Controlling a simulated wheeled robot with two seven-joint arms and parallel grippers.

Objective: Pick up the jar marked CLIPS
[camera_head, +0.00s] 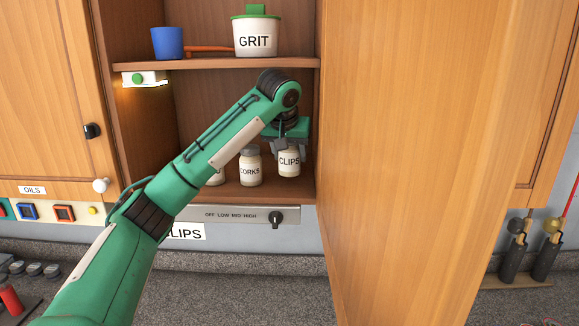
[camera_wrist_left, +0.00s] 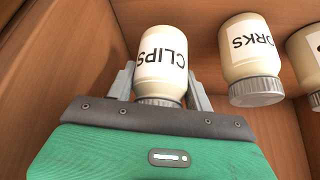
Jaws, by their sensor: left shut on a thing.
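The jar marked CLIPS (camera_head: 289,163) is a white jar with a black-lettered label, at the right end of the lower cupboard shelf. In the left wrist view the CLIPS jar (camera_wrist_left: 162,58) sits between the two grey fingers. My left gripper (camera_head: 289,146) reaches down from above and is shut on the jar near its lid; the fingers also show in the left wrist view (camera_wrist_left: 160,88). The gripper hides most of the lid. I cannot tell whether the jar's base touches the shelf. My right gripper is not in view.
A CORKS jar (camera_head: 250,169) stands just left, also in the left wrist view (camera_wrist_left: 250,55), with another jar (camera_head: 216,177) partly behind my arm. Above, the upper shelf (camera_head: 210,64) holds a GRIT canister (camera_head: 257,37) and blue cup (camera_head: 167,43). An open cupboard door (camera_head: 420,150) stands at right.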

